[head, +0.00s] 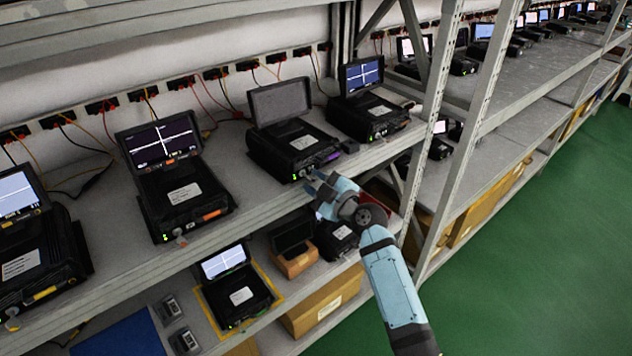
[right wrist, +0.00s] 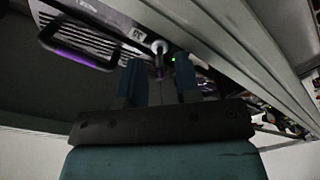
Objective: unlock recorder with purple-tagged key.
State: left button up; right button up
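A black recorder (head: 290,140) with a dark raised screen and a purple strip on its front edge stands on the upper shelf. My right gripper (head: 316,186) is at its front edge, just below a small green light. In the right wrist view, the recorder's underside (right wrist: 90,38) shows with a purple-edged handle. A round metal lock with a small dark purplish piece (right wrist: 158,70), perhaps the key, sits between the fingers of my right gripper (right wrist: 158,82). My left gripper is out of view.
Other recorders stand on both sides, one with an orange strip (head: 185,195) and one at the right (head: 368,108). A grey rack post (head: 440,130) rises right of my arm. The lower shelf holds a recorder (head: 237,290) and boxes. The green floor (head: 530,260) is clear.

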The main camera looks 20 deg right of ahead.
grip_shut()
jog(key=shift+m, duration=1.1)
jog(key=m, duration=0.3)
jog(key=shift+m, duration=0.3)
jog(key=m, duration=0.2)
jog(key=shift+m, duration=0.4)
jog(key=m+p, duration=0.1)
jog(key=m, duration=0.2)
jog(key=shift+m, duration=0.3)
jog(key=m+p, duration=0.1)
jog(key=m, duration=0.4)
jog(key=shift+m+p, duration=0.3)
jog(key=shift+p, duration=0.1)
